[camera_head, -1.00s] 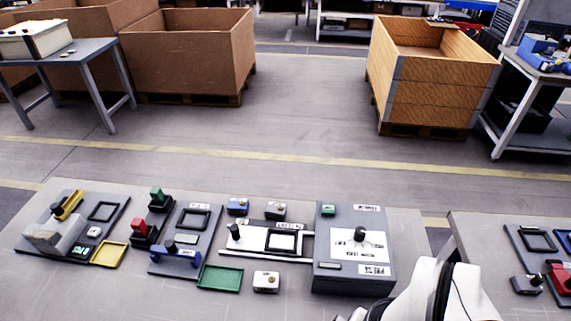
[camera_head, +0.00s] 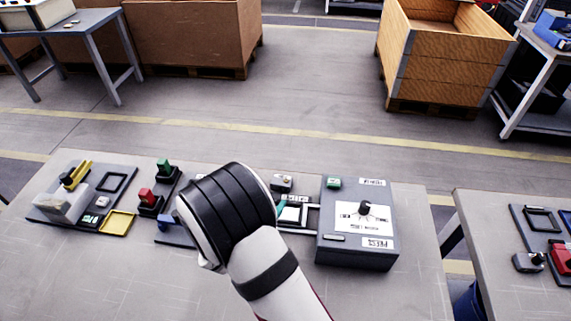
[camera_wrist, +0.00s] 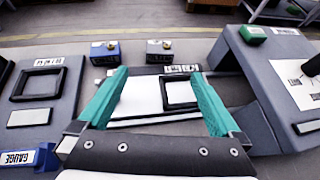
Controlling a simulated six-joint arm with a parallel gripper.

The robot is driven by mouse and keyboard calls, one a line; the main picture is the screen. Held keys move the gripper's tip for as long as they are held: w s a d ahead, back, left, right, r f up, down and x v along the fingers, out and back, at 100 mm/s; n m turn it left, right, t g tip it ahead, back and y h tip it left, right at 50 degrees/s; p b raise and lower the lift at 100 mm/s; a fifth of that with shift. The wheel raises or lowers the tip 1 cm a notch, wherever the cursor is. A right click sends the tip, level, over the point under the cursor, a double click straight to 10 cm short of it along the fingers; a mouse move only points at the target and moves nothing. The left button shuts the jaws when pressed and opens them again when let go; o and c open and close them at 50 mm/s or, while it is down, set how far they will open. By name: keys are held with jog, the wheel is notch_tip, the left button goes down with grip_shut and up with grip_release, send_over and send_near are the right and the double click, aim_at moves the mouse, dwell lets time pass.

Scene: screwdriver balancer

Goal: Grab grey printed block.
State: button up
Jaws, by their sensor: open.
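A small dark grey block (camera_head: 282,183) with a light top and a brass-coloured round spot sits at the back of the table. It also shows in the wrist view (camera_wrist: 159,50), beyond the fingertips, with a blue block (camera_wrist: 105,52) to its left. My gripper (camera_wrist: 158,73) is open and empty, its two teal fingers spread over the white plate with a black frame (camera_wrist: 181,92). The grey block is apart from the fingers. In the head view my wrist hides most of the gripper, the blue block and the front middle of the table.
A large grey box with a dial (camera_head: 358,225) stands right of my gripper. The table's front left is clear.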

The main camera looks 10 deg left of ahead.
aim_at(281, 181)
jog(key=x, duration=1.4)
jog(key=shift+r, duration=0.1)
jog(key=c, duration=1.3)
